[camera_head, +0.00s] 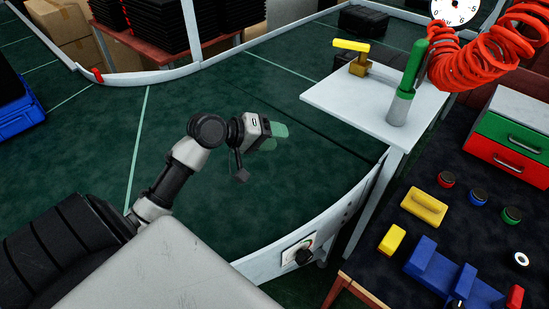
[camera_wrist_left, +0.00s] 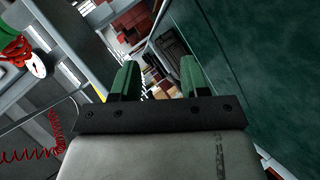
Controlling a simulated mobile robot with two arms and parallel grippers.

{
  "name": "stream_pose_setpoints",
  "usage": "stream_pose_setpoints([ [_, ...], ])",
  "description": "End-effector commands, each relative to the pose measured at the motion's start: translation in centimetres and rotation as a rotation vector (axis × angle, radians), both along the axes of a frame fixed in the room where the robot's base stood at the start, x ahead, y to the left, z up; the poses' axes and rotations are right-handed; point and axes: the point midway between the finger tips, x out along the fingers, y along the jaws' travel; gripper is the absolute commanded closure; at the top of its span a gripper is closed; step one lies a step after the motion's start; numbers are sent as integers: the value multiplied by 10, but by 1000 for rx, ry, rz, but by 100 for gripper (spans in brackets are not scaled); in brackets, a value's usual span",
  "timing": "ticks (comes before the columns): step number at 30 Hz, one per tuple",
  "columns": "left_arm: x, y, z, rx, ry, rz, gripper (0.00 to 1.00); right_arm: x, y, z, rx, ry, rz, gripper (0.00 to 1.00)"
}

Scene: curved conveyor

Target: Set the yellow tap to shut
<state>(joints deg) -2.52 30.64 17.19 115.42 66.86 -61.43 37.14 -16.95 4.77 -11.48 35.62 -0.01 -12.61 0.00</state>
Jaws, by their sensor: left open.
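The yellow tap (camera_head: 351,46) is a yellow lever on a brass body (camera_head: 359,66), on the white shelf (camera_head: 330,97) at the upper right in the head view. Its lever lies about level and points left. My left gripper (camera_head: 276,135) has green fingers and is over the green conveyor belt, left of the shelf and apart from the tap. In the left wrist view its two fingers (camera_wrist_left: 160,78) are spread with nothing between them. The tap cannot be made out clearly in the wrist view. My right gripper is not in view.
A green-handled tool (camera_head: 410,75) stands upright on the shelf beside the tap, close to a red coiled hose (camera_head: 485,50) and a gauge (camera_head: 455,8). A dark table (camera_head: 450,170) with coloured blocks and a drawer box (camera_head: 515,135) is at right. The belt around my gripper is clear.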

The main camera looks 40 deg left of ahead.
Motion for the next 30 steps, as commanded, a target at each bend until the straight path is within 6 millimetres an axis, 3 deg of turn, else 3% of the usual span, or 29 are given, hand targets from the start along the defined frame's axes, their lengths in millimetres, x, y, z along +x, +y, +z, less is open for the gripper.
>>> stream_pose_setpoints([
  [9, -24, -27, -41, 159, 61, -72, 55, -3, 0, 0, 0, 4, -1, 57],
  [24, -32, -34, -52, 211, 77, -95, 55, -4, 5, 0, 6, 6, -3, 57],
  [30, -31, -33, -52, 211, 77, -94, 86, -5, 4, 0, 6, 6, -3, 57],
])
